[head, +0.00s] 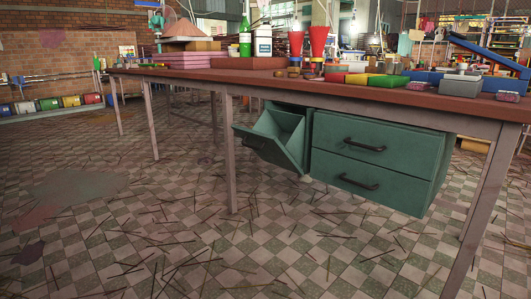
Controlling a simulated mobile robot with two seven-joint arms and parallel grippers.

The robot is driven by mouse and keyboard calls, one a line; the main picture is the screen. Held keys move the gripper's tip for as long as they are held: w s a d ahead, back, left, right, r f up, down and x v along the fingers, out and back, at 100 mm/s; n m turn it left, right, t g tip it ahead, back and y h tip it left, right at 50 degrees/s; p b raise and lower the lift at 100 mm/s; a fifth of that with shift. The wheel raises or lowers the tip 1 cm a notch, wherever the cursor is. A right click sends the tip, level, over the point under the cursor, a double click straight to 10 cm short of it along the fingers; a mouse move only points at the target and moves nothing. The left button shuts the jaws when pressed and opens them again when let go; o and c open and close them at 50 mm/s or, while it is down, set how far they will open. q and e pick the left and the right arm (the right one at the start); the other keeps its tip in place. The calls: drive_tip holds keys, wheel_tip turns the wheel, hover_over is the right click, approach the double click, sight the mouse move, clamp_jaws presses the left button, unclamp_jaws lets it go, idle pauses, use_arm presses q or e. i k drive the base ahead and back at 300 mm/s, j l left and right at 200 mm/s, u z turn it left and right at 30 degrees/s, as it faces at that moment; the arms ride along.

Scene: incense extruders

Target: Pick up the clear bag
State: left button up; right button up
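I cannot make out a clear bag for certain in the head view. A small clear item with reddish contents (508,96) lies at the right end of the long table's brown top (330,92); I cannot tell whether it is a bag or a box. Neither of my grippers is in view.
Under the table hangs a green drawer unit (378,160) with a tilted-open bin (272,140) on its left. The tabletop holds a grey box (460,85), red funnels (318,42), coloured trays (388,80) and a green bottle (245,42). Thin sticks litter the open tiled floor (200,240).

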sight(470, 69)
drive_tip(key=z, duration=1.15)
